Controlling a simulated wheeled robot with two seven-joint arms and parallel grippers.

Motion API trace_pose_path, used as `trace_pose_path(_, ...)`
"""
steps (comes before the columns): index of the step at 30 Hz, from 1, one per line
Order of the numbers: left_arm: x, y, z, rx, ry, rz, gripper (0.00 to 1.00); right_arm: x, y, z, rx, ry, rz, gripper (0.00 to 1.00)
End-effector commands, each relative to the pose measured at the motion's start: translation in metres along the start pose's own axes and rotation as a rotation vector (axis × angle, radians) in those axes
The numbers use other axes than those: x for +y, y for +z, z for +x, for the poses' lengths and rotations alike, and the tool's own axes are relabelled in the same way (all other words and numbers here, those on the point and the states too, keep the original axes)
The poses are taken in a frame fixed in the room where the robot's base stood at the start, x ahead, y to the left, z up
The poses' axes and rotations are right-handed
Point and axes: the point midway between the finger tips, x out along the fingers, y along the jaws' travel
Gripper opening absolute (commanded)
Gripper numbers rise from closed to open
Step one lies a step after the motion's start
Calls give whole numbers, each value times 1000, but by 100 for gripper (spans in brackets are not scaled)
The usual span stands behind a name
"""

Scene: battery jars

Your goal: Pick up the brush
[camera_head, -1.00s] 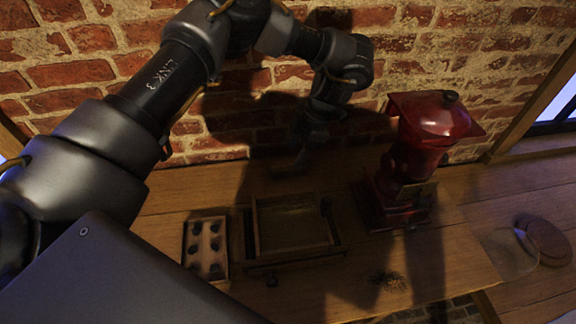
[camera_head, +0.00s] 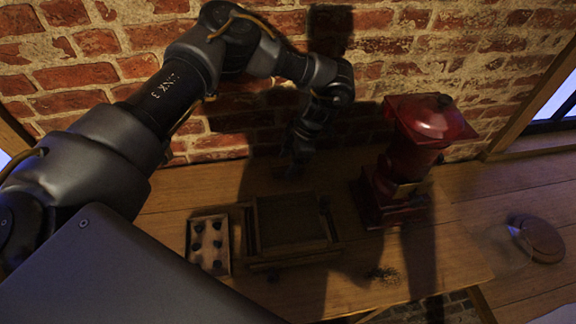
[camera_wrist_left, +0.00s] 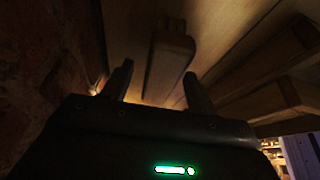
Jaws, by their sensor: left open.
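My left gripper (camera_head: 293,168) hangs behind the wooden tray box, close to the brick wall, in deep shadow. In the left wrist view my left gripper (camera_wrist_left: 157,85) is open, its two dark fingers apart. A rounded wooden piece (camera_wrist_left: 170,62), which looks like the brush handle, lies in line with the gap between the fingers. No finger visibly presses on it. Its bristles do not show, and I cannot make out the brush in the head view. My right gripper is not in view.
The shallow wooden box (camera_head: 290,222) stands mid-table, beside a small tray of dark round pieces (camera_head: 208,246). A red grinder (camera_head: 420,140) stands right of the box. Dark grounds (camera_head: 384,273) lie in front. A round lid (camera_head: 541,238) lies far right.

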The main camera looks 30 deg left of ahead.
Motion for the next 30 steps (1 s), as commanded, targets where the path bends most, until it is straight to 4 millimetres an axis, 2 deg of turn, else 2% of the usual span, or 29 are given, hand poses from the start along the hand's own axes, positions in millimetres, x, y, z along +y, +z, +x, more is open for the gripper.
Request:
trace_pose_path(18,0,2,4,0,0,1,58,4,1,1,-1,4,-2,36)
trace_pose_path(30,0,2,4,0,0,0,9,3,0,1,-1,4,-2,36)
